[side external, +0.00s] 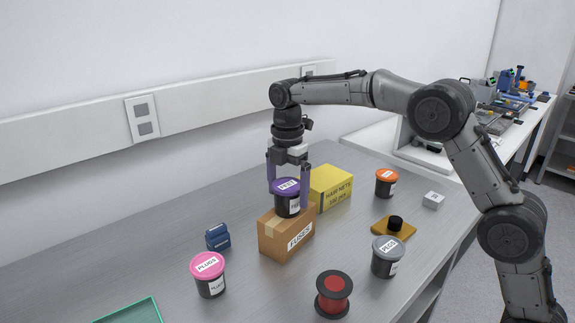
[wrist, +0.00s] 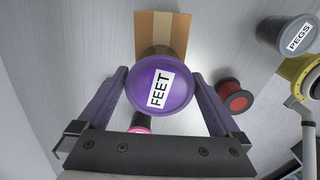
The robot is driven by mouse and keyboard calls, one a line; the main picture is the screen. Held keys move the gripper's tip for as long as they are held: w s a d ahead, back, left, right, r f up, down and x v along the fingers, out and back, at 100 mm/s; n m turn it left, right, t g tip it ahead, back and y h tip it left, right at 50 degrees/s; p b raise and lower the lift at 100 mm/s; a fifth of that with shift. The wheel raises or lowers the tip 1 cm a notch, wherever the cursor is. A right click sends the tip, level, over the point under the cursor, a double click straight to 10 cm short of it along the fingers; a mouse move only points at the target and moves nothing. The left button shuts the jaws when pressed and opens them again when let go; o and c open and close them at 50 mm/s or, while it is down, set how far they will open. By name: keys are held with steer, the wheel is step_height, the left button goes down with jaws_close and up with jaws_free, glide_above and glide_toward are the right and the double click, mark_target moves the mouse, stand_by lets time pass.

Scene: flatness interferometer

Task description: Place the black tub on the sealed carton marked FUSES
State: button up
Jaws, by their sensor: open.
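The black tub (side external: 287,205) with a purple lid marked FEET stands upright on top of the brown sealed carton (side external: 272,238) marked FUSES. In the wrist view the tub's purple lid (wrist: 162,86) lies between my fingers, and part of the carton's taped top (wrist: 174,30) shows beyond it. My gripper (side external: 288,200) has purple fingers and is open, one finger on each side of the tub. In the wrist view small gaps appear between the fingers and the lid.
A yellow MAIR NETS box (side external: 331,188) stands close behind the carton. Tubs with pink (side external: 209,275), grey (side external: 387,258) and orange (side external: 386,182) lids stand around. A red spool (side external: 333,293) is in front, a blue item (side external: 217,237) left, a green tray (side external: 130,312) at front left.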

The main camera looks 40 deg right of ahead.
mark_target(288, 185)
step_height(288, 185, up, 9)
steer(key=shift+r, duration=0.1)
steer(key=shift+s+r, duration=0.1)
steer(key=shift+r, duration=0.3)
steer(key=s+d+r+m+t, duration=0.2)
steer(key=s+m, duration=0.3)
steer(key=s, duration=0.4)
steer(key=s+d+r+m+t, duration=0.1)
steer(key=s+r+m, duration=0.1)
steer(key=s+m, duration=0.5)
steer(key=s+f+m+t, duration=0.1)
steer(key=s+f+m, duration=0.3)
steer(key=s, duration=0.5)
steer(key=s+d+f+m+t, duration=0.1)
steer(key=s+f+m, duration=0.2)
steer(key=s+f, duration=0.4)
steer(key=shift+s+d+m+t, duration=0.2)
steer(key=shift+s+m+t, duration=0.15)
steer(key=shift+s, duration=0.7)
